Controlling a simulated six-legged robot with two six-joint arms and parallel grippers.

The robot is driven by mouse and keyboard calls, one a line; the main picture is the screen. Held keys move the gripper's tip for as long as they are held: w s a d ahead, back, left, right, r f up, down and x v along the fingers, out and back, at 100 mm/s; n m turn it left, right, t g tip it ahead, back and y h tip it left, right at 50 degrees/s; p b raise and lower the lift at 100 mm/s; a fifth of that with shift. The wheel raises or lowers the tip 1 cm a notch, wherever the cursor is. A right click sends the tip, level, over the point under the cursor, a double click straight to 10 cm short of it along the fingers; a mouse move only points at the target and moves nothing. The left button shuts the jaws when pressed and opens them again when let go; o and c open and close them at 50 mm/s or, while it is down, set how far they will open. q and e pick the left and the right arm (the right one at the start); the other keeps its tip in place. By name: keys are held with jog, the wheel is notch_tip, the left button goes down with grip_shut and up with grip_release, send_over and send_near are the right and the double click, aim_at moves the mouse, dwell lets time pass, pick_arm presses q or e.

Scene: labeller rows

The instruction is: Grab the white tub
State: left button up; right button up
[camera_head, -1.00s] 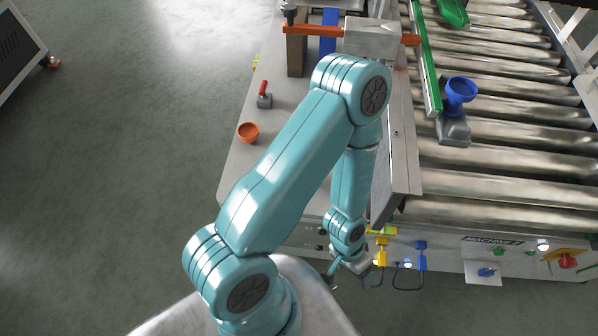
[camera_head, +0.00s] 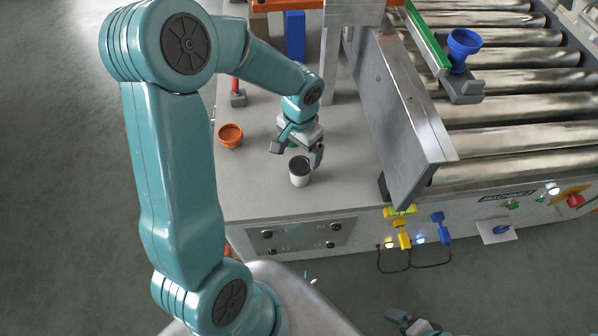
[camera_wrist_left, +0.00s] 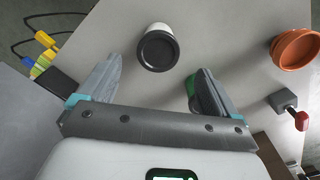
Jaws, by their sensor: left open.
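The white tub (camera_head: 300,178) with a dark top stands upright on the grey table near its front edge. My left gripper (camera_head: 297,153) is open and empty, just behind and above the tub in the head view. In the left wrist view the tub (camera_wrist_left: 158,30) lies just beyond and between the two fingertips of the left gripper (camera_wrist_left: 157,68), with clear space on both sides. Part of my right gripper (camera_head: 407,322) shows at the bottom edge of the head view; its jaws cannot be made out.
An orange bowl (camera_head: 230,135) and a red-handled tool (camera_head: 238,98) are left of the gripper. A slanted metal plate (camera_head: 400,110) stands to the right, before the roller conveyor (camera_head: 535,108) with a blue funnel (camera_head: 463,45). The table right of the tub is clear.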

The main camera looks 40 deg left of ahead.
aim_at(300, 164)
pick_arm(q)
notch_tip(300, 164, down, 3)
jog(key=shift+d+r, duration=0.1)
jog(key=shift+d+f, duration=0.1)
jog(key=shift+f, duration=0.15)
notch_tip(300, 164, down, 5)
jog(key=shift+f+b, duration=0.1)
jog(key=shift+b, duration=0.65)
jog(key=shift+s, duration=0.1)
jog(key=c, duration=1.2)
jog(key=shift+c, duration=0.2)
